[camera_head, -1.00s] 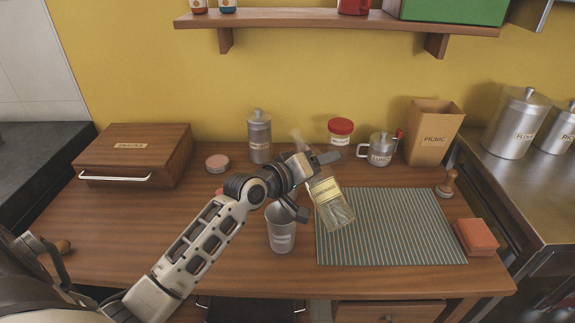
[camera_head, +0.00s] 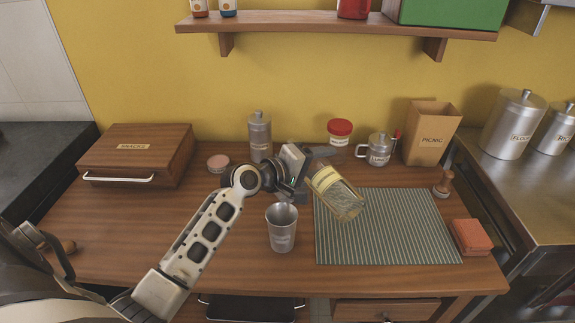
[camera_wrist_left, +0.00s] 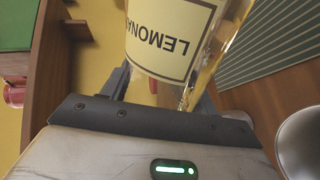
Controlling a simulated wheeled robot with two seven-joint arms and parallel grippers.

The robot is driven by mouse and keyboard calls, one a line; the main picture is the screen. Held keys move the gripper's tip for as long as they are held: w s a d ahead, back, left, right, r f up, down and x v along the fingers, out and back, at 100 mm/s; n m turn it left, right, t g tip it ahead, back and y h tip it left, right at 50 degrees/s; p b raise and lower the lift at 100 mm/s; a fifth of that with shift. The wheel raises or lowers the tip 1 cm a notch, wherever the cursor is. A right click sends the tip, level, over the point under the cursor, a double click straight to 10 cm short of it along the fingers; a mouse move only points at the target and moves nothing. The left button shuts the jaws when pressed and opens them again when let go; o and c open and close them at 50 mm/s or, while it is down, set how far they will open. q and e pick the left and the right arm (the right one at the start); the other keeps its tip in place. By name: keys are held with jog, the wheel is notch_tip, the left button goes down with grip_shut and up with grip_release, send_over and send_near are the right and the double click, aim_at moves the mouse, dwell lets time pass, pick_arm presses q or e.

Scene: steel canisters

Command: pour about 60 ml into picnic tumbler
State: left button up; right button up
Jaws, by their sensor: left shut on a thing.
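My left gripper (camera_head: 308,172) is shut on a clear glass lemonade bottle (camera_head: 346,204) with a cream label. The bottle is held tilted above the table near the striped mat's left edge, its base toward the lower right; its neck is hidden by the gripper. In the left wrist view the bottle (camera_wrist_left: 195,40) shows pale yellow contents and an upside-down label. The grey metal picnic tumbler (camera_head: 282,232) stands upright on the table, below and left of the bottle, apart from it. Its rim also shows in the left wrist view (camera_wrist_left: 302,140). My right gripper is out of view.
A striped mat (camera_head: 390,235) lies right of the tumbler, with an orange block (camera_head: 472,237) by its edge.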

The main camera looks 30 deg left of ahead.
pick_arm(q)
jog(key=shift+f+n+h, duration=0.3)
jog(key=shift+f+n, duration=0.2)
dwell(0.3)
jog(key=shift+d, duration=0.15)
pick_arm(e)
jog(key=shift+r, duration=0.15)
pick_arm(q)
jog(key=shift+s+d, duration=0.2)
jog(key=shift+d, duration=0.55)
dwell(1.3)
